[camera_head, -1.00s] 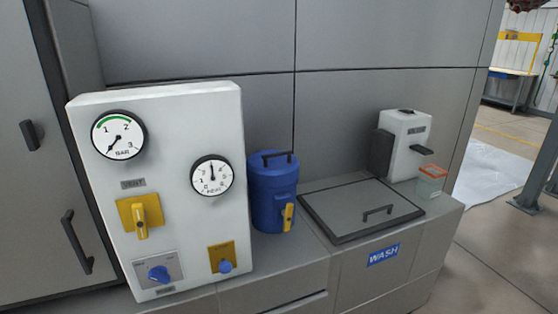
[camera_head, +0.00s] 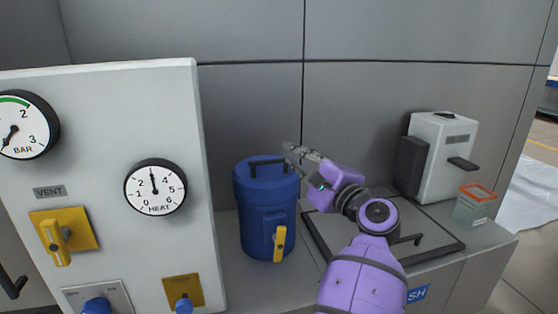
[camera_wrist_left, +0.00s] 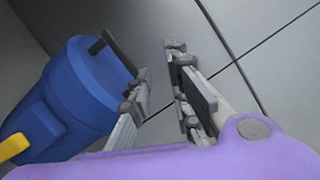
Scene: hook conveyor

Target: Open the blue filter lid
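The blue filter (camera_head: 262,236) is an upright cylinder on the counter, with its blue lid (camera_head: 262,180) on top. The lid carries a dark bar handle (camera_head: 268,163), and a yellow lever (camera_head: 280,243) is on the filter's front. My left gripper (camera_head: 288,152) is at the right end of the handle. In the left wrist view the left gripper (camera_wrist_left: 160,62) has its fingers apart with grey wall showing between them. The lid handle (camera_wrist_left: 116,52) reaches one fingertip there; I cannot tell whether they touch. My right gripper is out of view.
A white gauge panel (camera_head: 105,110) with yellow and blue knobs stands left of the filter. Right of it are a flat sink cover (camera_head: 435,247), a white dispenser (camera_head: 440,140) and a small orange-topped container (camera_head: 475,206). The grey wall is close behind.

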